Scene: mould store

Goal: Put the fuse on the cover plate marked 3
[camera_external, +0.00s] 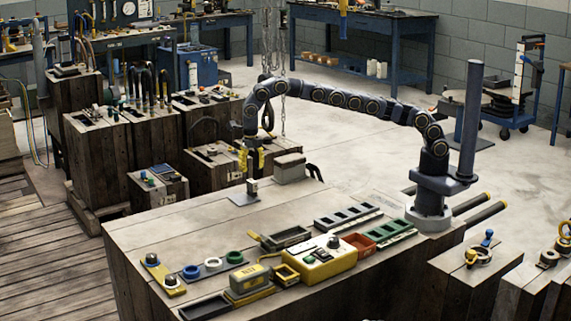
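My gripper (252,160) hangs over the far left part of the wooden bench, fingers pointing down. Its two yellow fingers are apart with a gap between them, and I see nothing held there. Just below stands a small dark upright piece with a pale top (252,186), apart from the fingertips. It rests on or at the edge of a flat grey plate (243,200). This piece may be the fuse, but it is too small to be sure. I cannot read a 3 on any plate.
A grey-brown block (290,168) stands right of my gripper. A yellow control box (318,262), slotted dark trays (348,216), a red-brown bin (358,244) and a row of coloured rings (213,264) occupy the front. The bench's left middle is clear.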

